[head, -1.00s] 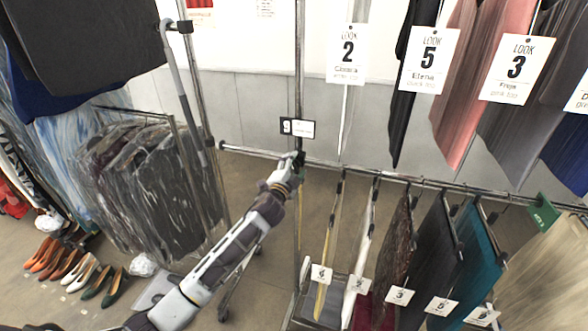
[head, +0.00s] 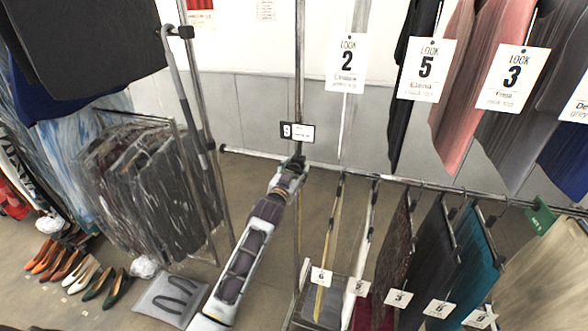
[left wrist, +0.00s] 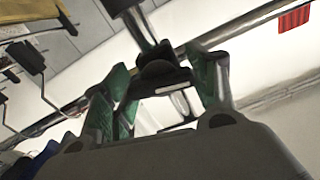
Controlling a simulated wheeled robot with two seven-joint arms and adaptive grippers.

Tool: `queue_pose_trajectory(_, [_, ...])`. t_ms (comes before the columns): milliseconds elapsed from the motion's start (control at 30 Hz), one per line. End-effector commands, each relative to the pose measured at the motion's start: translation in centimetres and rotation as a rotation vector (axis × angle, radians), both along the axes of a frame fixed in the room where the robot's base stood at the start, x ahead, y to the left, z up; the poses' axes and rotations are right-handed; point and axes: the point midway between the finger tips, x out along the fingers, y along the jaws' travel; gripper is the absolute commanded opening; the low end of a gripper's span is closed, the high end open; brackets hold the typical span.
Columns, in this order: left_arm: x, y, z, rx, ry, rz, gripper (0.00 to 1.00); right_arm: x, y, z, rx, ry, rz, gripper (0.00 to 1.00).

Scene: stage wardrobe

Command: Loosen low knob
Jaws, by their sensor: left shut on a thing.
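The low knob is a dark clamp piece (left wrist: 160,75) where the low rail (head: 400,179) meets the upright post (head: 299,85). My left gripper (head: 297,163) is at this joint in the head view, and its hand hides most of the knob there. In the left wrist view, the green-padded fingers of my left gripper (left wrist: 165,88) stand on both sides of the dark knob and are shut on it. How far the knob is turned cannot be told. My right gripper is in neither view.
A small number plate (head: 297,131) is on the post just above the gripper. Garments with tags hang from the low rail on the right, among them a teal one (head: 478,255). Look cards (head: 347,62) hang above. A covered garment rack (head: 150,190) stands left.

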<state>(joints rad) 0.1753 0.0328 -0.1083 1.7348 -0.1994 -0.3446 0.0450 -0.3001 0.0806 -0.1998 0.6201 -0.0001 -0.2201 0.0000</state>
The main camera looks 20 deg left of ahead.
Motion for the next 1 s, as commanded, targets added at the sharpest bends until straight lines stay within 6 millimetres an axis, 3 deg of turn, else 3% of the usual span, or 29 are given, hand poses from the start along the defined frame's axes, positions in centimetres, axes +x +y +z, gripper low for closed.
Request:
queue_pose_trajectory(333, [-0.01,-0.04,-0.01,-0.182,0.008,0.0,0.35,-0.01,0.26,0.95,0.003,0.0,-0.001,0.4])
queue_pose_trajectory(867, [0.0,-0.01,-0.06,-0.212,0.008,0.0,0.35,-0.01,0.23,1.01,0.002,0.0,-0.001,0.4])
queue_pose_trajectory(900, [0.0,-0.01,-0.06,-0.212,0.008,0.0,0.62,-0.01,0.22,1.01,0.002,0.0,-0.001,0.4])
queue_pose_trajectory(1000, [0.0,-0.01,-0.04,-0.211,0.008,0.0,0.75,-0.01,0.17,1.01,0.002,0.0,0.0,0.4])
